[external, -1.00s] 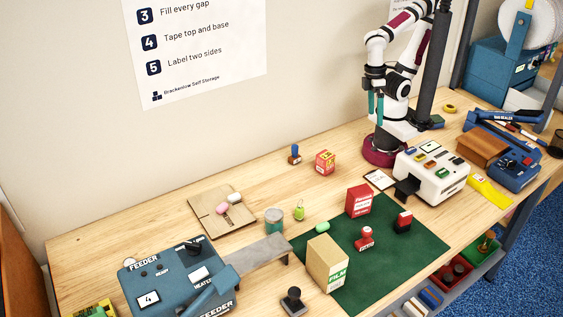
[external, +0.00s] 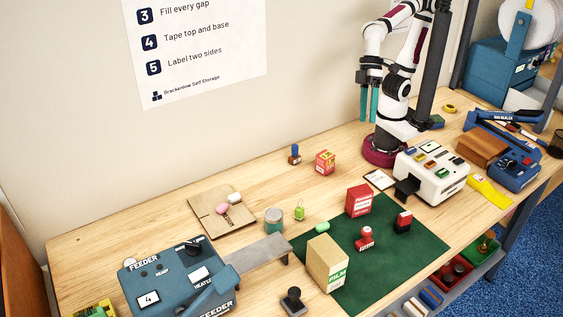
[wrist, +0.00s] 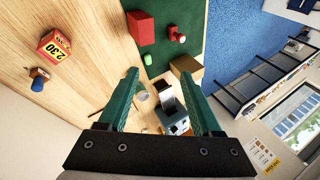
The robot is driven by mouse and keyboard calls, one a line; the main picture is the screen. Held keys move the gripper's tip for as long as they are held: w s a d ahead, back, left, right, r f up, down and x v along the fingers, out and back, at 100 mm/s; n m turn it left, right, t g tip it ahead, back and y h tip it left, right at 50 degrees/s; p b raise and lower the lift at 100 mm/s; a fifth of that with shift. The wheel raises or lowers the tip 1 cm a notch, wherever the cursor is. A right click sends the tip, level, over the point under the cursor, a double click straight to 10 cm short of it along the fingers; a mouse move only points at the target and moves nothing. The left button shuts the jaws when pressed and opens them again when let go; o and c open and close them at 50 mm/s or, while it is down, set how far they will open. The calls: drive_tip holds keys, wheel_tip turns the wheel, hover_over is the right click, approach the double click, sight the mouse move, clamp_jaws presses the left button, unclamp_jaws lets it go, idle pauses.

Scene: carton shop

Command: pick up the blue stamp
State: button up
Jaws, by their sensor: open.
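The blue stamp (external: 294,154) stands upright on the wooden bench near the wall, with a blue handle and a brown base. In the wrist view the blue stamp (wrist: 38,82) is at the left, outside my jaws. My gripper (external: 369,118) hangs above the bench to the right of the stamp, with its teal fingers pointing down. In the wrist view my gripper (wrist: 162,75) has its two fingers wide apart with nothing held between them.
A red and yellow box (external: 325,162) stands just right of the stamp. A green mat (external: 405,250) carries a red box (external: 358,200), red stamps and a tan carton (external: 327,262). A blue feeder machine (external: 170,283) is at front left.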

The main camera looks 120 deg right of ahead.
drive_tip(key=w+a+r+m+t, duration=0.1)
drive_tip(key=w+r+m+t, duration=0.15)
drive_tip(key=w, duration=0.45)
drive_tip(key=w+a+r+m+t, duration=0.1)
drive_tip(key=w+a+r+t, duration=0.1)
drive_tip(key=w+t, duration=0.3)
drive_tip(key=w+d+f+m+h, duration=0.1)
drive_tip(key=w+d+m+h, duration=0.4)
drive_tip(key=w+d+h, duration=0.15)
drive_tip(key=s+d+f+m+g+h, duration=0.3)
drive_tip(key=s+d+f+g+h, duration=0.2)
drive_tip(key=s+d+g+h, duration=0.55)
drive_tip(key=t, duration=0.1)
approach(295, 156)
wheel_tip(295, 156, up, 3)
drive_tip(key=s+a, duration=0.1)
drive_tip(key=s, duration=0.1)
drive_tip(key=x, duration=0.8)
drive_tip(key=w+x, duration=0.1)
drive_tip(key=x, duration=0.3)
drive_tip(key=shift+w+d+r, duration=0.1)
drive_tip(key=shift+d, duration=0.05)
clamp_jaws()
